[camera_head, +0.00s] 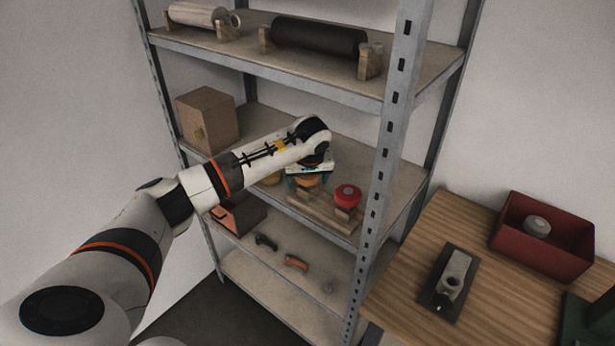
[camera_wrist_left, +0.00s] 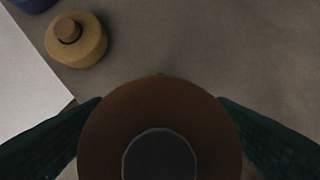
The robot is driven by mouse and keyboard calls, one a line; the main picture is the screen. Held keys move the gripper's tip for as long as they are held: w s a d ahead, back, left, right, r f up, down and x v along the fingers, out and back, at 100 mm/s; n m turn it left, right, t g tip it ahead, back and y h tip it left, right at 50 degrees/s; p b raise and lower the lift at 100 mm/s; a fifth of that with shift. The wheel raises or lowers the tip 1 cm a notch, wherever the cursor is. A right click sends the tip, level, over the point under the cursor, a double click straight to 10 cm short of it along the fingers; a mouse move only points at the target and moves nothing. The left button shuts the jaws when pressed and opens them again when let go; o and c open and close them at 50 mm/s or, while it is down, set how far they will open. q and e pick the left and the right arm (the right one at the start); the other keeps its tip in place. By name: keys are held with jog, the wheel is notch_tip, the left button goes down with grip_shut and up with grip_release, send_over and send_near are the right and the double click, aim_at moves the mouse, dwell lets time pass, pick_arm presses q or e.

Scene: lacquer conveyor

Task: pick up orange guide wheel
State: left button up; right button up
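The orange guide wheel (camera_head: 306,181) is at the wooden rack (camera_head: 325,212) on the middle shelf, partly hidden under my left wrist. In the left wrist view the wheel (camera_wrist_left: 160,110) looks brownish orange with a dark round hub, large and close at the bottom centre. My left gripper (camera_head: 307,180) points down over it. Its dark green fingers lie on both sides of the wheel. The wheel hides their inner faces, so I cannot tell whether they touch it. My right gripper is not in view.
A red wheel (camera_head: 347,194) stands close right on the same rack. A yellow round object with a knob (camera_wrist_left: 76,40) is nearby on the shelf. A cardboard box (camera_head: 207,120) is at left. The shelf post (camera_head: 385,150) stands at right, before a wooden table (camera_head: 405,285) with a red bin (camera_head: 545,256).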

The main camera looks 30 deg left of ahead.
pick_arm(q)
jog(key=c, duration=0.9)
jog(key=shift+c, duration=0.3)
jog(key=shift+r, duration=0.1)
